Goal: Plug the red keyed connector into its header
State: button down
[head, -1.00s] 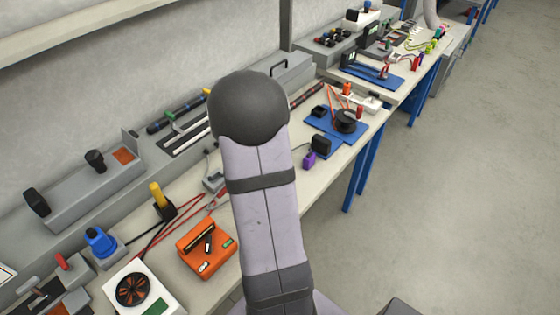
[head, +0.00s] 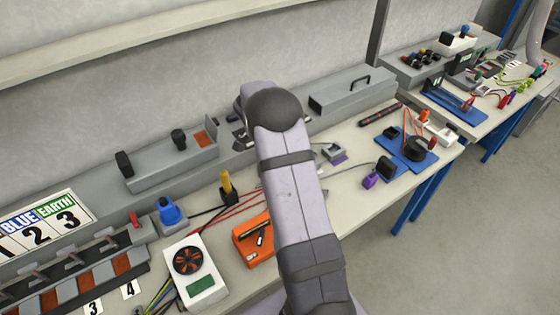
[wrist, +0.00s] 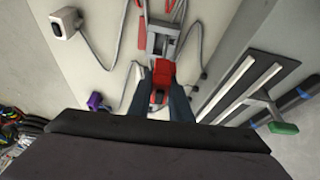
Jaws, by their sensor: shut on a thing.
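In the wrist view, my gripper (wrist: 164,92) is shut on the red connector (wrist: 162,72), with a dark finger on each side of it. A light grey block (wrist: 161,40), which looks like the header, lies just beyond the connector in the picture. I cannot tell whether the two touch, and the connector's front end and key are not clear. In the head view my arm hides the gripper fingers and the connector. A small grey block (head: 334,153) shows on the bench right of my arm; I cannot tell whether it is the same one.
A blue mat (head: 408,150) with a dark coil and a purple plug (head: 370,180) are to the right. Loose cables (wrist: 116,65) run over the bench. A green-handled tool (wrist: 283,127) lies right in the wrist view.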

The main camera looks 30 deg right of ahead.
jog(key=shift+s+m, duration=0.2)
jog(key=shift+m, duration=0.1)
jog(key=shift+f+b, duration=0.1)
jog(key=shift+b, duration=0.25)
notch_tip(320, 180, down, 6)
jog(key=b, duration=0.5)
jog(key=shift+r, duration=0.2)
jog(key=shift+b, duration=1.05)
dwell(2.0)
jog(key=shift+f+b, duration=1.05)
jog(key=shift+f, duration=0.05)
jog(key=c, duration=1.7)
grip_release()
jog(key=shift+r, duration=0.1)
jog(key=shift+o, duration=0.8)
jog(key=shift+s, duration=0.1)
